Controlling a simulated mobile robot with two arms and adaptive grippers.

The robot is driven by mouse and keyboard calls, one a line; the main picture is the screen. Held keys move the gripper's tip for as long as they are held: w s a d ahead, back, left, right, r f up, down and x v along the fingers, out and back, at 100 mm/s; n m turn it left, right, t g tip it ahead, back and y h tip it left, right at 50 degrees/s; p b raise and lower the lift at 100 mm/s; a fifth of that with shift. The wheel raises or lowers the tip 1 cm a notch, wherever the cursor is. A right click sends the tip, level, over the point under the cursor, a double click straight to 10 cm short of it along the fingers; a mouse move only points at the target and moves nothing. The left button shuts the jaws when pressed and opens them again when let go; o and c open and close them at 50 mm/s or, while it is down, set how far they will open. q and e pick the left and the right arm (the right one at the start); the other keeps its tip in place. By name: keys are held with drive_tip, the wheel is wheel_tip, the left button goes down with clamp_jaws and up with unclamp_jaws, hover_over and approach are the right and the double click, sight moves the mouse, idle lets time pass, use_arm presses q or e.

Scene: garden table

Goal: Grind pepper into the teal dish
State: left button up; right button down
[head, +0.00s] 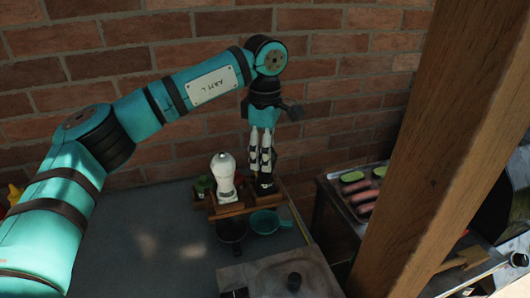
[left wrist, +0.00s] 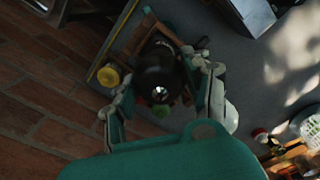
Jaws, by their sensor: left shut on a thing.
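The teal dish (head: 265,221) is a small round pan-like dish on the grey table, next to a dark dish (head: 231,231). My left gripper (head: 262,170) points down behind the teal dish, with its fingers shut around a dark pepper mill (head: 265,188). In the left wrist view the dark, rounded mill (left wrist: 158,70) with a shiny metal knob sits between the two finger pads (left wrist: 160,92). The mill stands at the wooden rack (head: 228,210); whether its base touches the rack is hidden. My right gripper is not in view.
A white mill (head: 223,180) stands in the rack just left of my gripper. A dark-green bottle (head: 203,188) is beside it. A grill tray (head: 362,195) and wooden post (head: 415,150) are at the right. The brick wall is close behind.

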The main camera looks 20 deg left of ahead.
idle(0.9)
use_arm(q)
drive_tip(key=o, duration=1.2)
drive_tip(key=shift+c, duration=0.2)
wheel_tip(320, 180, up, 12)
